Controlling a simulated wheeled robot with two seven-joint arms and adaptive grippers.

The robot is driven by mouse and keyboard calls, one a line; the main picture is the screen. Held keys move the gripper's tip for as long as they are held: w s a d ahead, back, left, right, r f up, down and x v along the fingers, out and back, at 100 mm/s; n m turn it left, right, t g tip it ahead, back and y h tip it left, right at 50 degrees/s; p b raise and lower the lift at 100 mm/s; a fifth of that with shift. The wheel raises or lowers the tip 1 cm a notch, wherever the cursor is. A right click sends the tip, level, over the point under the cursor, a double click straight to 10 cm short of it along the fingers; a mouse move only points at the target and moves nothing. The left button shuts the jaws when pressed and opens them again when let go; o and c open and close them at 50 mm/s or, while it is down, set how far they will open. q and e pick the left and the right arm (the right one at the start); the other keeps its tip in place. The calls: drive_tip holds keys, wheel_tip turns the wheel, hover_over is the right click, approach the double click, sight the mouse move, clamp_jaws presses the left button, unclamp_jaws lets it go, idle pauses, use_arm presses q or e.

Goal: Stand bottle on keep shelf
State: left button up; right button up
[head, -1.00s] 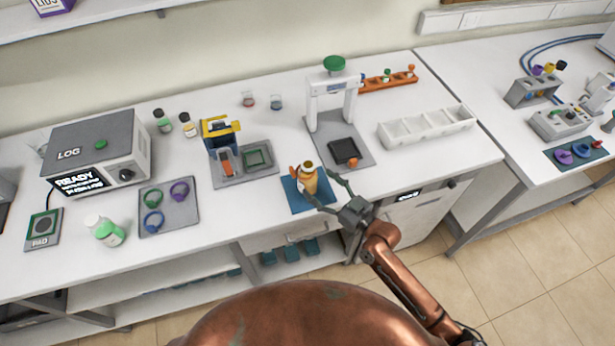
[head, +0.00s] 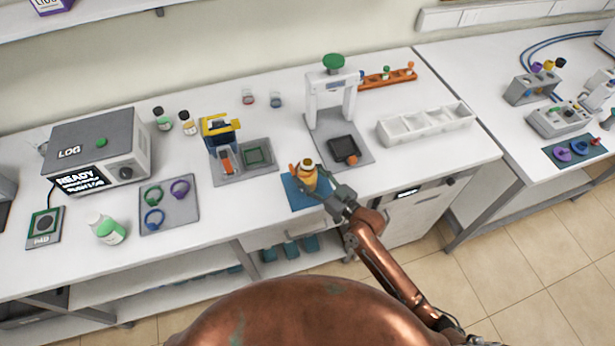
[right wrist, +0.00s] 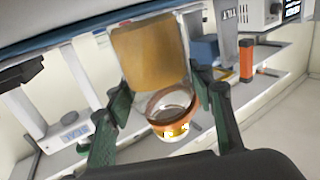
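Whether the fingers touch the glass is hard to see. My left gripper is out of view. No shelf labelled keep can be read.
A white compartment tray (head: 428,131) stands to the right, and a white-framed device (head: 330,100) stands behind the bottle. A blue and yellow device (head: 221,135) stands to the left. A wall shelf (head: 110,16) is at upper left.

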drive_tip(key=c, duration=0.9)
drive_tip(key=shift+r, duration=0.1)
drive_tip(key=shift+c, duration=1.1)
drive_tip(key=shift+r, duration=0.1)
